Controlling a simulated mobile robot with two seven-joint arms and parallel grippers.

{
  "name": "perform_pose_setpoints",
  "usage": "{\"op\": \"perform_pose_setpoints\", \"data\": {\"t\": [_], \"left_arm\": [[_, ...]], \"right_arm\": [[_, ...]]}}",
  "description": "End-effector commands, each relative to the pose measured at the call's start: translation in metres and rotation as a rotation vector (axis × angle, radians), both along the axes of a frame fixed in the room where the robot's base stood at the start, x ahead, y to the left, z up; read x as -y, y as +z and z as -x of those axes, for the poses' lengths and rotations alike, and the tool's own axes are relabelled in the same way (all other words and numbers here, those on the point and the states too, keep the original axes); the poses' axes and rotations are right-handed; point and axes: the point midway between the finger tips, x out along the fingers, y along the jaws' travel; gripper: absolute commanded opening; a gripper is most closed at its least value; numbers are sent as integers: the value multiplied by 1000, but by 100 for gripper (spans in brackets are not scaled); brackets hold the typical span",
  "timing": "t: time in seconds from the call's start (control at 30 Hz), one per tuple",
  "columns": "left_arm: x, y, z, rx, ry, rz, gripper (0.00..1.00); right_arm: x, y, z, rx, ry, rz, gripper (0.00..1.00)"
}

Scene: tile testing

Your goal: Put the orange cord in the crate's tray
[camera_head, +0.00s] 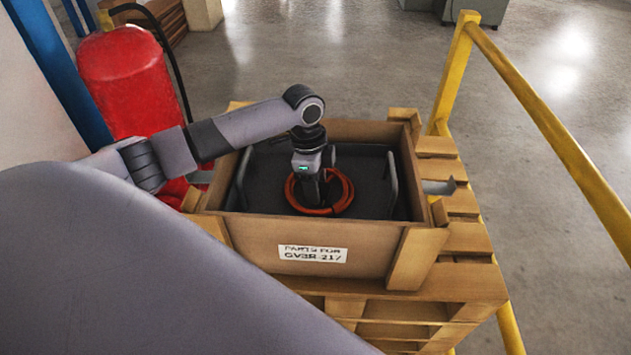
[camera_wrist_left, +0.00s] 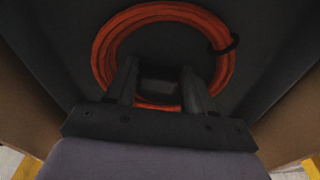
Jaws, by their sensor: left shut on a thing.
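The orange cord (camera_head: 342,190) is a coiled ring inside the crate (camera_head: 375,248), over the dark tray (camera_head: 262,180). Whether it touches the tray floor is hard to tell. My left gripper (camera_head: 318,203) points down into the crate, shut on the near part of the coil. In the left wrist view the cord (camera_wrist_left: 100,55) loops beyond the fingers (camera_wrist_left: 162,95), its near strand passing between them. A dark tie wraps the coil at the right there. My right gripper is not in view.
The wooden crate, labelled on its front, stands on stacked pallets (camera_head: 465,235). A grey handle (camera_head: 392,180) rises on the tray's right side. A red fire extinguisher (camera_head: 125,85) stands left; a yellow rail (camera_head: 545,115) runs along the right.

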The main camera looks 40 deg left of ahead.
Motion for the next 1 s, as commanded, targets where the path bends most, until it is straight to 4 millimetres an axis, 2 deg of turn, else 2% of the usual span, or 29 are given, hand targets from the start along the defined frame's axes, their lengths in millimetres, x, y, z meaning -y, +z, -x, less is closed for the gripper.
{"op": "perform_pose_setpoints", "data": {"t": [0.03,0.1,0.37,0.47,0.8,1.0], "left_arm": [[0,-1,0,0,0,0,62],[0,-1,0,-1,0,0,79],[0,1,0,-1,-1,0,79],[-1,11,0,1,-1,1,79],[-8,80,2,4,-1,1,79],[-12,111,4,2,0,1,79]], "right_arm": [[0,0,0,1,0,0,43],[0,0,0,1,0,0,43],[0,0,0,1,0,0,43],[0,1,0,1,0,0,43],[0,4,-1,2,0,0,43],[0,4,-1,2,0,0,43]]}}
